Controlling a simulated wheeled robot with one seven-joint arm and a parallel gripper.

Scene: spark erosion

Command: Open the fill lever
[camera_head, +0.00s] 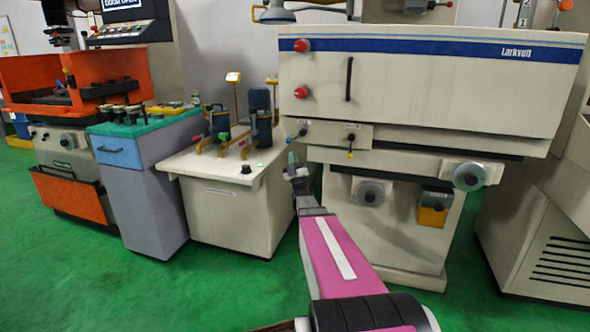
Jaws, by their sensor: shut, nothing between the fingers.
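The large cream Larkvun machine (430,85) stands at centre right. A small panel on its front carries two small levers with labels too small to read. The left lever (302,131) is dark and close above my gripper; the right lever (350,150) hangs down with a yellow end. I cannot tell which one is the fill lever. My gripper (292,160) is shut and empty, just below and left of the panel. It appears apart from the levers, though depth is hard to judge.
A cream cabinet (225,200) with pumps, yellow pipes and red-ended handles stands left of my gripper. Red knobs (301,92) and a black vertical handle (349,78) are above the panel. Green floor (225,290) is open in front.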

